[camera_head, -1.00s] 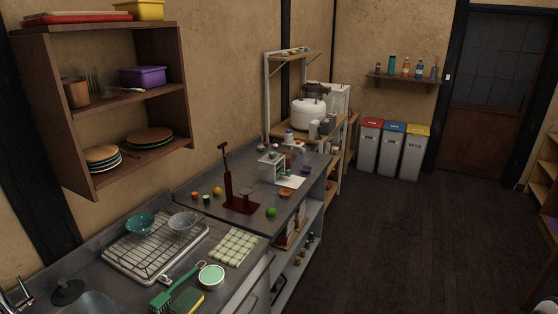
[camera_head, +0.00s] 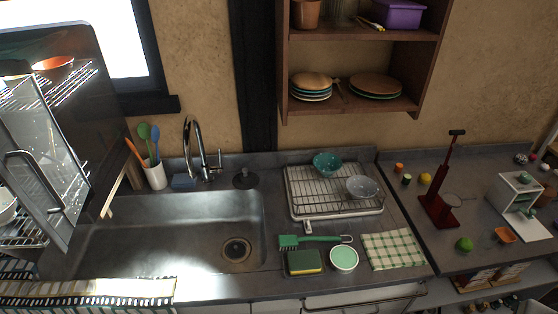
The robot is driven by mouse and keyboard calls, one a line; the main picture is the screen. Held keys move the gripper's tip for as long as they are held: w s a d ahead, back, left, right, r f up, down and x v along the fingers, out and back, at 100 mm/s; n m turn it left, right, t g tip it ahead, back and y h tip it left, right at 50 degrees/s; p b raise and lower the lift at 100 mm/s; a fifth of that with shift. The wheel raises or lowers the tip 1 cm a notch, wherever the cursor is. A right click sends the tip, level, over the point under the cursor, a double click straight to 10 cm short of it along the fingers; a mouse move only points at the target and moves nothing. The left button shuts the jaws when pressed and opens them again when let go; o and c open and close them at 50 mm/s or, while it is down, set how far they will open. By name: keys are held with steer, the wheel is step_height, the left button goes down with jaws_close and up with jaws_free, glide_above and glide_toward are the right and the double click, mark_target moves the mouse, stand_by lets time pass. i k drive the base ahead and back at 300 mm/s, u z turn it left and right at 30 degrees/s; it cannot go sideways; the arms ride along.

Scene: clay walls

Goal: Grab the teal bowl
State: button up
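The teal bowl (camera_head: 327,163) sits tilted at the back of the wire dish rack (camera_head: 297,206), on the counter right of the sink. A clear glass bowl (camera_head: 362,187) is beside it on the rack, to the right and nearer me. My gripper is not in view.
The sink (camera_head: 165,225) with its tap (camera_head: 192,145) is left of the rack. A green brush (camera_head: 300,241), a sponge (camera_head: 305,262), a small green-topped bowl (camera_head: 344,258) and a checked cloth (camera_head: 393,249) lie in front. A wooden shelf (camera_head: 352,112) hangs above the rack.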

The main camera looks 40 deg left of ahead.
mark_target(327, 164)
steer(key=u, duration=0.8)
steer(key=i, duration=0.85)
steer(key=u, duration=0.75)
